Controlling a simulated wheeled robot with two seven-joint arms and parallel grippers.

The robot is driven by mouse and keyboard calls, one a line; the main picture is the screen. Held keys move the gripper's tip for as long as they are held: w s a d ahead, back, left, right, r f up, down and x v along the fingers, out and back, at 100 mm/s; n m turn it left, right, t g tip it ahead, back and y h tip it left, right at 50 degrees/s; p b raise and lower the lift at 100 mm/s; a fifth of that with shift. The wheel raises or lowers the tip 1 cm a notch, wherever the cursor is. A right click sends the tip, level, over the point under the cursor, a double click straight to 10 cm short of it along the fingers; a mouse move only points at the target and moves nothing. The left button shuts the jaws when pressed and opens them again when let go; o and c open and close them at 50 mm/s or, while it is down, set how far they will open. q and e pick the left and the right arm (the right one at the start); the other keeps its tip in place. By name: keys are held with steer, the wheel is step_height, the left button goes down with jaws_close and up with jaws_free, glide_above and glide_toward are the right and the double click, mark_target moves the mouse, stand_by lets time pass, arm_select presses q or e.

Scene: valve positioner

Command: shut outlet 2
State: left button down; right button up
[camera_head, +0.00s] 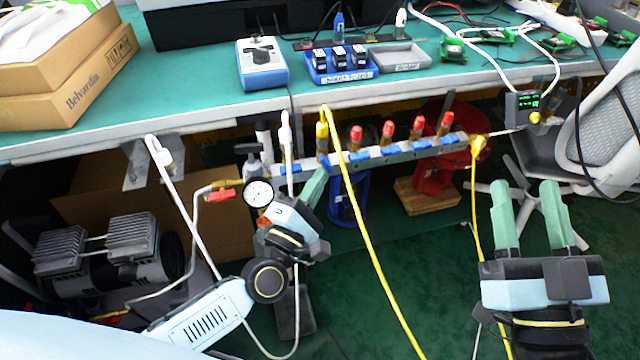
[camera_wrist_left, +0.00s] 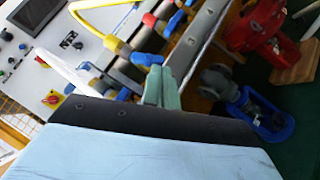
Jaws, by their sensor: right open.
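The outlet manifold (camera_head: 375,153) is a grey rail under the bench's front edge, with a row of blue valve levers. A white hose (camera_head: 285,130) and a yellow hose (camera_head: 345,185) join its left outlets; several outlets to the right have red caps (camera_head: 388,130). I cannot read any outlet numbers. My left gripper (camera_head: 318,178) is just below the blue lever (camera_head: 325,161) at the yellow hose. In the left wrist view its green fingers (camera_wrist_left: 161,80) are together, tips at that lever (camera_wrist_left: 147,60); contact is unclear. My right gripper (camera_head: 526,190) is open and empty.
A pressure gauge (camera_head: 258,193) and red-handled valve (camera_head: 221,195) are left of my left gripper. The yellow hose hangs close to its right. A compressor (camera_head: 105,250) stands at lower left. A chair (camera_head: 605,125) is behind my right gripper. The green floor (camera_head: 400,270) between the arms is mostly clear.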

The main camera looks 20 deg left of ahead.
arm_select(q)
steer(key=shift+w+d+f+p, duration=0.2)
steer(key=shift+w+d, duration=0.1)
steer(key=shift+d, duration=0.2)
steer(key=shift+w+d+f+p, duration=0.2)
steer(key=shift+w+d, duration=0.1)
steer(key=shift+d, duration=0.2)
arm_select(e)
steer(key=shift+w+d+f+g, duration=0.1)
steer(key=shift+w+f+g, duration=0.1)
steer(key=shift+f+g, duration=0.35)
steer(key=shift+w+d+f+g, duration=0.1)
steer(key=shift+w+f+g, duration=0.2)
steer(key=shift+f, duration=0.4)
arm_select(q)
steer(key=shift+s+f, duration=0.1)
arm_select(e)
steer(key=shift+s, duration=0.1)
